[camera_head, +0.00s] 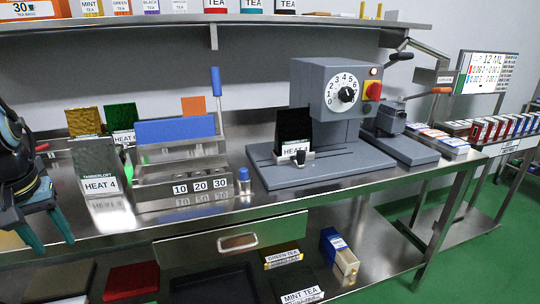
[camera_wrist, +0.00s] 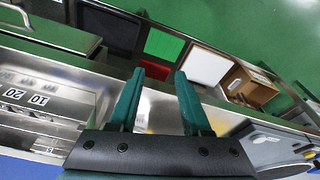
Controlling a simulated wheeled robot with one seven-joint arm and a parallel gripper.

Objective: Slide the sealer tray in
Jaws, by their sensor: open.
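The grey sealer (camera_head: 326,85), with a numbered dial and a red switch, stands on the steel bench in the head view. Its sealer tray (camera_head: 276,165) sits low at the front left of the machine and sticks out to the left. It has a small black knob at the front and carries a black pouch (camera_head: 293,127) standing upright with a HEAT 4 label. My gripper (camera_head: 50,238) is at the far left, well apart from the sealer. Its teal fingers, also in the wrist view (camera_wrist: 160,73), are open with nothing between them.
A steel rack (camera_head: 185,175) marked 10, 20, 30 with a blue bar and a small blue-capped bottle (camera_head: 244,180) stand between my gripper and the sealer. A HEAT 4 packet (camera_head: 97,172) stands near my gripper. A drawer (camera_head: 235,240) and a lower shelf are below.

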